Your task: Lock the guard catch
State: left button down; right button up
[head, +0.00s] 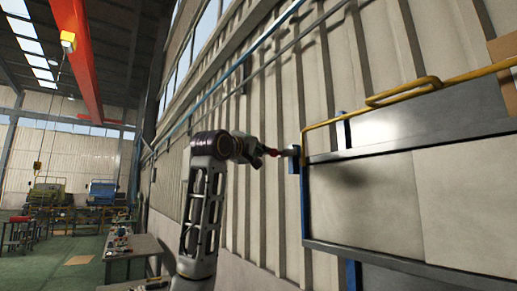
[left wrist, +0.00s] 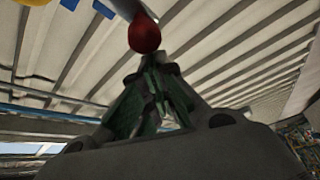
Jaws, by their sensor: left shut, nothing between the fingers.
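The guard catch (head: 290,151) is a grey part at the left edge of the guard panel (head: 365,196), by its blue frame post (head: 305,215). A red knob (head: 271,152) sticks out from the catch to the left. In the left wrist view the red knob (left wrist: 144,34) hangs on a grey rod just beyond my fingertips. My left gripper (head: 257,151) is shut with nothing in it, close to the knob; I cannot tell whether it touches. Its dark green fingers come together in the left wrist view (left wrist: 158,72). My right gripper is not in view.
A yellow rail (head: 405,93) runs along the guard's top. A ribbed wall (head: 270,110) stands behind my left arm. Workbenches (head: 135,246) with small items stand at the lower left, with green floor (head: 70,272) beside them.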

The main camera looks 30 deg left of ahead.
pick_arm(q)
jog(key=shift+d, duration=0.1)
jog(key=s+d+b, duration=0.1)
jog(key=s+d, duration=0.1)
jog(key=d, duration=0.3)
jog(key=shift+s+d+b, duration=0.25)
jog(key=shift+d+b, duration=0.1)
jog(key=shift+d, duration=0.05)
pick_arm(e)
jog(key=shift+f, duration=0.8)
pick_arm(q)
jog(key=shift+w+r, duration=0.1)
jog(key=shift+r, duration=0.05)
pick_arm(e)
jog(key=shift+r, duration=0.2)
pick_arm(q)
jog(key=s+a+b, duration=0.2)
jog(key=s+a, duration=0.1)
jog(key=s, duration=0.6)
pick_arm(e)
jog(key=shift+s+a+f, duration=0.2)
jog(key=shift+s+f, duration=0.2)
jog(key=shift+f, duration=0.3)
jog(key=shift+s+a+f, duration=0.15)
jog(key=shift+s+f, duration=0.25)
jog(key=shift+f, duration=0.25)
